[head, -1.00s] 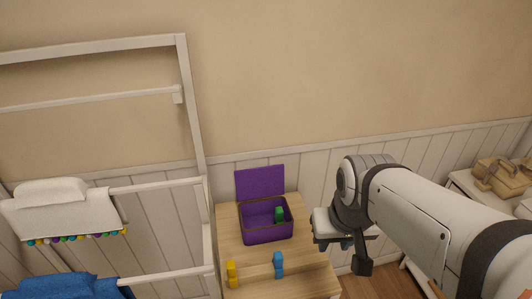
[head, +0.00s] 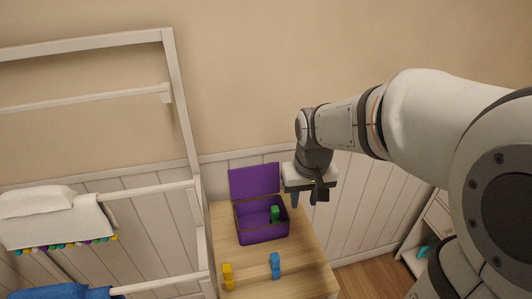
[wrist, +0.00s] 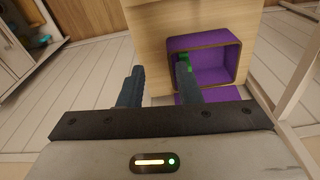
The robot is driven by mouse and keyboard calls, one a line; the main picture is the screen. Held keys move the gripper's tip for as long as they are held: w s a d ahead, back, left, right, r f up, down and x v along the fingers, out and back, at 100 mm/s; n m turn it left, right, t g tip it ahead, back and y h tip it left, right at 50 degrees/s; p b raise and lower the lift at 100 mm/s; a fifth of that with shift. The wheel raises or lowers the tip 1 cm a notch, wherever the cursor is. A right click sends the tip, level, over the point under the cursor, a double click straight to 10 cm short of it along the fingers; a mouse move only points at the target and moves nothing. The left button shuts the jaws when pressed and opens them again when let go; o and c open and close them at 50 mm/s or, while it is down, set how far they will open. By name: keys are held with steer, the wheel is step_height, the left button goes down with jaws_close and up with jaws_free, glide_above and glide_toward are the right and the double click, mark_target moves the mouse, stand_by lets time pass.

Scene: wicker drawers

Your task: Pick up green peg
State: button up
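The green peg (head: 275,214) stands inside the open purple box (head: 262,238), toward its right side. In the wrist view the green peg (wrist: 187,62) is mostly hidden behind one finger, with the purple box (wrist: 217,77) around it. My gripper (head: 304,200) is above and to the right of the box in the head view, pointing down. In the wrist view my gripper (wrist: 158,80) has its two fingers spread apart with nothing between them. It is not touching the peg.
The box stands on a small wooden table (head: 308,262) with its lid (head: 255,180) raised at the back. A yellow peg (head: 228,277) and a blue peg (head: 275,265) stand in front of the box. A white rack (head: 190,150) rises to the left; the wall is behind.

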steer(key=n+g, duration=0.1)
glide_above(275, 208)
steer(key=f, duration=0.6)
steer(key=shift+s, duration=0.2)
steer(key=shift+w+a+f, duration=0.1)
steer(key=shift+f, duration=0.3)
step_height(275, 208, down, 7)
steer(key=shift+f+p, duration=0.15)
steer(key=shift+p, duration=0.35)
jaws_close()
